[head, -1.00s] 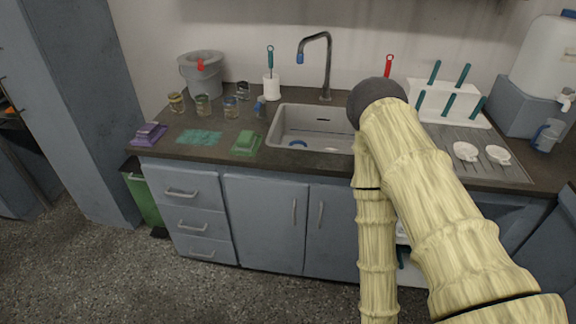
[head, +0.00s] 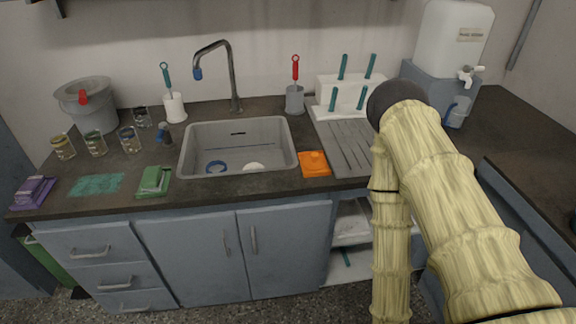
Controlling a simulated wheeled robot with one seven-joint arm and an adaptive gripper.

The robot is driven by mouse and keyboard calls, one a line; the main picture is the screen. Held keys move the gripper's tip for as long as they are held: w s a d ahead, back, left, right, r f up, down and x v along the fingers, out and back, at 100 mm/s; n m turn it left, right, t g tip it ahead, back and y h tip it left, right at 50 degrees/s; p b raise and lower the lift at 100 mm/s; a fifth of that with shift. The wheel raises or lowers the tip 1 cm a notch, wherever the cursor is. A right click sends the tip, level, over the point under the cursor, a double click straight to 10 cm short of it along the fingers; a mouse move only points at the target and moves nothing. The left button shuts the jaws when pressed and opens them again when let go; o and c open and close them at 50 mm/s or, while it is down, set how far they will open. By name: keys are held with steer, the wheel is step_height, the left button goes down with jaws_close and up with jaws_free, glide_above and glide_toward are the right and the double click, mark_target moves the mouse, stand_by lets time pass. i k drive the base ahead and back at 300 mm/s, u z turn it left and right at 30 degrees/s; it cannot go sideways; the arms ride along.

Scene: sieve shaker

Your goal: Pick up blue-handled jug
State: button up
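A small clear jug with a blue handle (head: 459,112) stands at the right of the counter, by the front of the water dispenser's grey stand and below its tap. It looks upright, and nothing is holding it. A blue curved piece (head: 215,167) also shows inside the sink; I cannot tell what it belongs to. My arm, in a pale ribbed sleeve with a dark rounded joint, crosses the right half of the head view, left of and in front of the jug. My gripper is outside the picture.
The water dispenser (head: 452,40) stands on a grey stand (head: 436,88). A white rack (head: 345,92) with teal-handled tools is left of it. The sink (head: 190,150), an orange cloth (head: 314,165) and a drainboard (head: 345,148) lie further left. Counter right of the dispenser is clear.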

mark_target(456, 113)
steer(key=z, duration=0.05)
steer(key=i, duration=0.55)
steer(key=u, duration=0.8)
steer(key=k, duration=1.1)
steer(key=z, duration=1.1)
